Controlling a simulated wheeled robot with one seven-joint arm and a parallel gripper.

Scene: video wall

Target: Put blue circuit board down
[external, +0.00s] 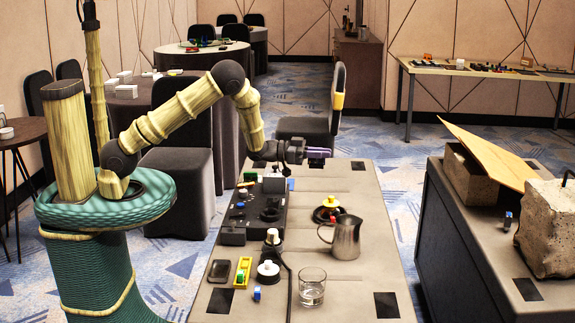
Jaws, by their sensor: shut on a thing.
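My gripper (303,151) reaches out over the far end of the grey table (345,285), pointing right. It is shut on a thin bluish-purple piece (319,153), which looks like the blue circuit board seen edge-on. The board sticks out to the right of the fingertips. It appears to be above the table top near the far edge, but its exact height is hard to tell. The part of the board between the fingers is hidden.
The table holds a black device (265,205), a metal pitcher (345,237), a glass (312,287), a yellow tray (243,272), a phone (219,271) and a dark saucer (322,215). A black chair (337,100) stands behind. Bare surface shows at the front centre and far right.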

